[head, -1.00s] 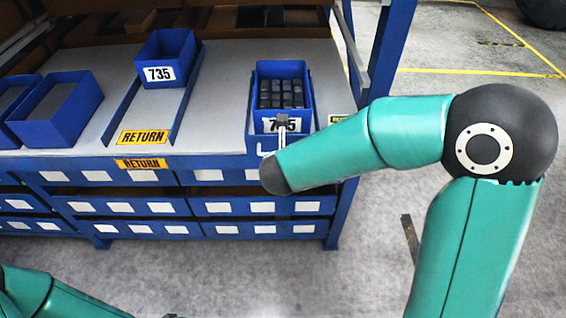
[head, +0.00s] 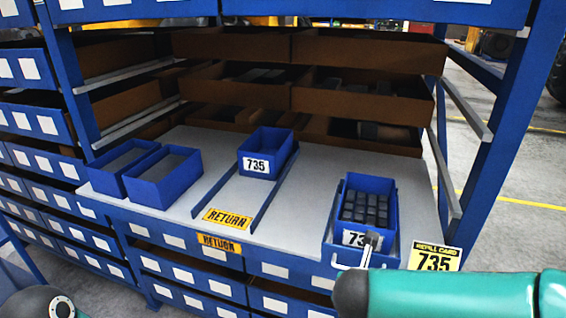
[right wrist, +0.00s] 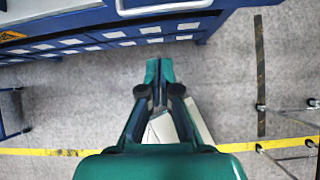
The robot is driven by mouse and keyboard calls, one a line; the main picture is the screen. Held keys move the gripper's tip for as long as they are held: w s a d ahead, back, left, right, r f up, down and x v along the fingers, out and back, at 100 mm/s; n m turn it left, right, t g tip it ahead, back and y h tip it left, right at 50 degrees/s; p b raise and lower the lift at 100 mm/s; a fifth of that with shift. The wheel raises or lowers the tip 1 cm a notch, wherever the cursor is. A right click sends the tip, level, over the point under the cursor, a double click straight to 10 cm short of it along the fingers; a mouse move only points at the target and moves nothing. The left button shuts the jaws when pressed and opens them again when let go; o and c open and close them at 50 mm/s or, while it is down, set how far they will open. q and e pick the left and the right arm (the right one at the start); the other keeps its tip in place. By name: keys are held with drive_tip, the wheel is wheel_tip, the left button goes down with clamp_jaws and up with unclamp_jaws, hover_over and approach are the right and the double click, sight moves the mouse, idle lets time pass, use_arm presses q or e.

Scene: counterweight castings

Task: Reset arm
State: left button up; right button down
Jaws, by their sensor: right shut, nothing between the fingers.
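My right gripper (right wrist: 158,75) shows in the right wrist view, its teal fingers drawn together with nothing between them. It hangs above the grey concrete floor, apart from the blue rack at the top of that view. In the head view my right arm (head: 450,296) crosses the lower right corner, in front of the rack; its gripper cannot be made out there. Part of my left arm (head: 40,303) shows at the bottom left of the head view, and its gripper is out of view.
The blue rack's grey shelf (head: 300,215) holds an empty-looking 735 bin (head: 268,150) between the return rails and a 735 bin (head: 393,222) of dark castings at right. Two blue bins (head: 162,180) stand left. A refill card (head: 435,258) hangs by my right arm.

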drive_tip(key=s+a+f+m+g+y, duration=0.1)
drive_tip(key=s+f+m, duration=0.4)
drive_tip(key=f+m, duration=0.5)
drive_tip(key=s+a+f+m+g+y, duration=0.2)
drive_tip(key=s+f+m, duration=0.4)
drive_tip(key=f+m, duration=0.5)
drive_tip(key=s+a+f+m+g+y, duration=0.2)
drive_tip(key=s+f+m, duration=0.3)
drive_tip(key=f+m, duration=0.6)
drive_tip(key=shift+s+g+y, duration=0.3)
drive_tip(key=shift+g+y, duration=0.4)
drive_tip(key=shift+y, duration=0.2)
